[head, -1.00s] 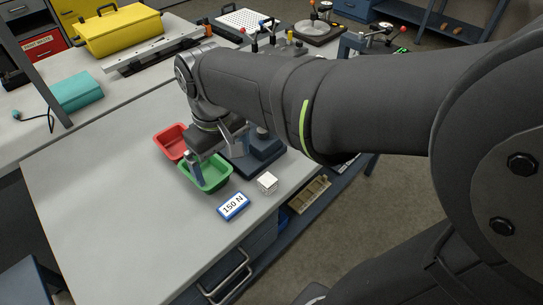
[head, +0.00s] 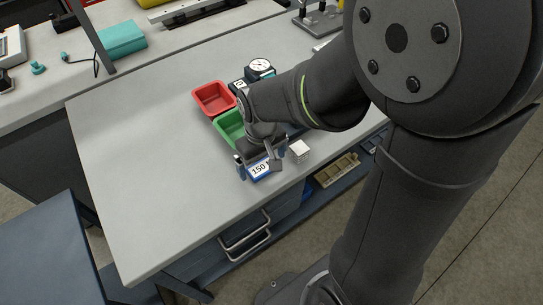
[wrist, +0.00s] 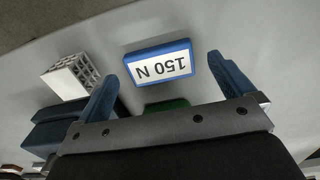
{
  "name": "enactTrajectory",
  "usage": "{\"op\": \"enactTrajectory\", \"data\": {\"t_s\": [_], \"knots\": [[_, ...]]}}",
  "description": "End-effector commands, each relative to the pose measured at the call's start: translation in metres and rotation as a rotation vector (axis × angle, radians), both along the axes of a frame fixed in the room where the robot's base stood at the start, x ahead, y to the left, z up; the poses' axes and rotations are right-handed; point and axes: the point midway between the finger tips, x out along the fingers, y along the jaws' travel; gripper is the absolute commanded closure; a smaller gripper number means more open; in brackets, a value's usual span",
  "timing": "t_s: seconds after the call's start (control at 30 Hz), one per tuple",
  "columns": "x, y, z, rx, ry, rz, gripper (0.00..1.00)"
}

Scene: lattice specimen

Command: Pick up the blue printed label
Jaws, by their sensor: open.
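The blue printed label (head: 260,170) is a small block with a white face reading "150 N", lying on the grey bench near its front edge. It also shows in the wrist view (wrist: 160,64), upside down, ahead of and between my fingers. My gripper (head: 262,164) is above the label in the head view and partly hides it. In the wrist view my gripper (wrist: 165,80) is open with nothing held, its two blue fingers wide apart.
A white lattice cube (head: 299,150) sits just right of the label; it also shows in the wrist view (wrist: 70,76). A green tray (head: 228,126) and a red tray (head: 213,97) stand behind. The bench (head: 150,160) is clear to the left.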

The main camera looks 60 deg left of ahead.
Motion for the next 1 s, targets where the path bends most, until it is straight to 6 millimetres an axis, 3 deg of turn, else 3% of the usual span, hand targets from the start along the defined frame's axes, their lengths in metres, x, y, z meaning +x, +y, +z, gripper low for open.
{"op": "enactTrajectory", "data": {"t_s": [0.13,0.37,0.63,1.0], "knots": [[-0.0001,0.0002,-0.0115,-0.001,0.000,0.000,0.02],[-0.0001,0.0003,-0.0125,0.001,0.000,0.000,0.02],[-0.0001,0.0003,-0.0123,0.001,0.000,0.000,0.49],[0.0000,0.0006,-0.0088,0.002,0.000,0.000,0.50]]}}
